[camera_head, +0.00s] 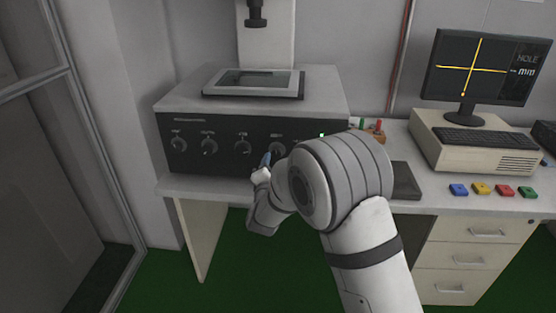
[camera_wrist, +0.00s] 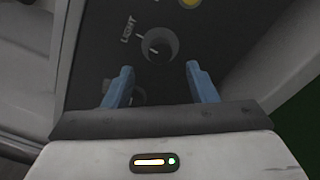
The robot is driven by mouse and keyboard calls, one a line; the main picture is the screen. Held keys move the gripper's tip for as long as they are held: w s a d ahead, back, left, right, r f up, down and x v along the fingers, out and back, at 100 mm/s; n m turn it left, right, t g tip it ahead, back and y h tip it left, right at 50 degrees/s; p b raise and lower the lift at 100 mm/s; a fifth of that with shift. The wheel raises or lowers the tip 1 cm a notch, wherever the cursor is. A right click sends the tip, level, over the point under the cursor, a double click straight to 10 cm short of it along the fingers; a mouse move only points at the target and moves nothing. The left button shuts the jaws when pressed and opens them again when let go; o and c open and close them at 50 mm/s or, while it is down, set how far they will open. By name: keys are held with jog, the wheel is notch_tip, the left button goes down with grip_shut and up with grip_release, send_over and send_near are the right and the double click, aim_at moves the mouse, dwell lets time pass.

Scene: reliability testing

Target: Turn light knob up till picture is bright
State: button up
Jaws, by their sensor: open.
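The light knob (camera_wrist: 158,45), a round dark knob with a pale pointer mark and the label LIGHT beside it, is on the dark front panel in the wrist view. My gripper (camera_wrist: 158,76) is open, its two blue fingers apart, with the knob ahead of the gap and not between the fingers. In the head view my gripper (camera_head: 265,160) is at the panel's front, by the rightmost visible knob (camera_head: 277,149), whose label is too small to read. The monitor (camera_head: 487,66) shows a dark picture with a yellow cross and text.
More knobs (camera_head: 209,146) sit in a row to the left on the machine (camera_head: 165,107). A yellow button (camera_wrist: 190,3) is near the light knob. Coloured blocks (camera_head: 481,189) lie on the desk (camera_head: 434,199) at right. My arm hides the panel's right part.

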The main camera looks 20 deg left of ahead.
aim_at(277, 155)
jog(key=x, duration=0.6)
jog(key=shift+w, duration=0.3)
jog(key=shift+d, duration=0.1)
jog(key=c, duration=0.9)
jog(key=shift+d, duration=0.15)
jog(key=shift+c, duration=0.4)
